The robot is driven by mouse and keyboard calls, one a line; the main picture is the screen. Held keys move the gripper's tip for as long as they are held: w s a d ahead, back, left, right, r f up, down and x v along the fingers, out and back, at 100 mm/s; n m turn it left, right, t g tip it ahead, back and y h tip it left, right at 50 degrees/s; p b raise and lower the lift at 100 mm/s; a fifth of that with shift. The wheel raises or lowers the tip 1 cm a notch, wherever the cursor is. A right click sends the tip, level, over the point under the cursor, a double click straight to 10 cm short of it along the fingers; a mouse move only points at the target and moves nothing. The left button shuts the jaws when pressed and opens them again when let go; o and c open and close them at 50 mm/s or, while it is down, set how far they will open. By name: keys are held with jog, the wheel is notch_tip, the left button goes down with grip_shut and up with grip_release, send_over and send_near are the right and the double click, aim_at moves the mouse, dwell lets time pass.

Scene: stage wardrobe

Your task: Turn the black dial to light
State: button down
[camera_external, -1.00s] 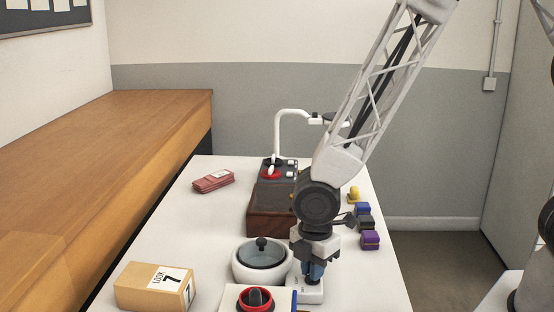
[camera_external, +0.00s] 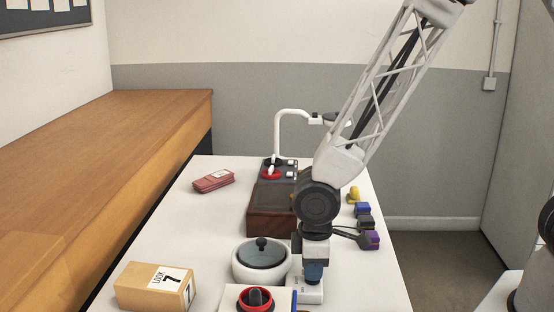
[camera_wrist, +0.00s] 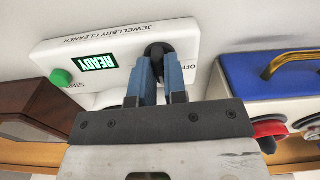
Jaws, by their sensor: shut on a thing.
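The black dial (camera_wrist: 158,50) sits on a white device marked JEWELLERY CLEANER (camera_wrist: 110,45) in the wrist view. An OFF label (camera_wrist: 194,62) is printed beside the dial; I see no light mark. My gripper (camera_wrist: 159,66) has its blue fingers closed on the dial, pointing down at the device. In the external view my gripper (camera_external: 314,277) is over the white cleaner (camera_external: 309,294) and hides the dial. The cleaner's display reads READY, and a green START button (camera_wrist: 61,77) is at its other end.
A white pot with a dark lid (camera_external: 262,253) stands close left of my gripper. A brown wooden box (camera_external: 271,222) is behind it. A cardboard box (camera_external: 150,287) is at the front left.

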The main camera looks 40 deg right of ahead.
jog(key=shift+m, duration=0.3)
jog(key=c, duration=1.2)
grip_release()
jog(key=shift+o, duration=0.2)
jog(key=shift+r, duration=0.15)
jog(key=shift+r, duration=3.8)
